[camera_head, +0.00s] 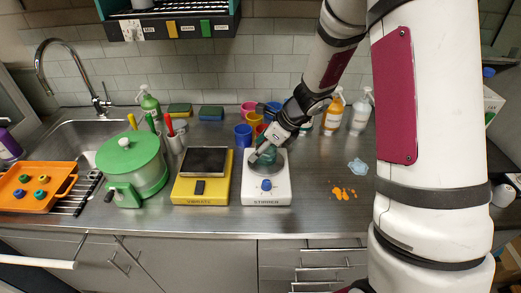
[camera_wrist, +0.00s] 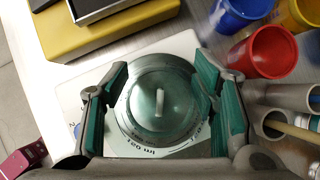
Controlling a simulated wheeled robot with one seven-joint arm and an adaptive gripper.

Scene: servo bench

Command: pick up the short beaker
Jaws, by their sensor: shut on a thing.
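The short beaker (camera_wrist: 160,120) is clear glass with dark print on its side and a pale stir bar (camera_wrist: 159,102) showing through it. In the wrist view it is between the two teal-padded fingers of my gripper (camera_wrist: 161,82), which is shut on it from both sides. It is over the white stirrer (camera_head: 267,187), whose top also shows in the wrist view (camera_wrist: 72,102). I cannot tell whether the beaker touches the stirrer plate. In the head view my gripper (camera_head: 264,151) reaches down to the stirrer and partly hides the beaker.
A yellow scale (camera_head: 187,190) stands close left of the stirrer, with a green-lidded pot (camera_head: 130,157) beyond it. Blue (camera_head: 243,135), red and yellow cups crowd behind. Orange bits (camera_head: 343,193) and a blue crumpled cloth (camera_head: 358,166) lie to the right. The front counter edge is clear.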

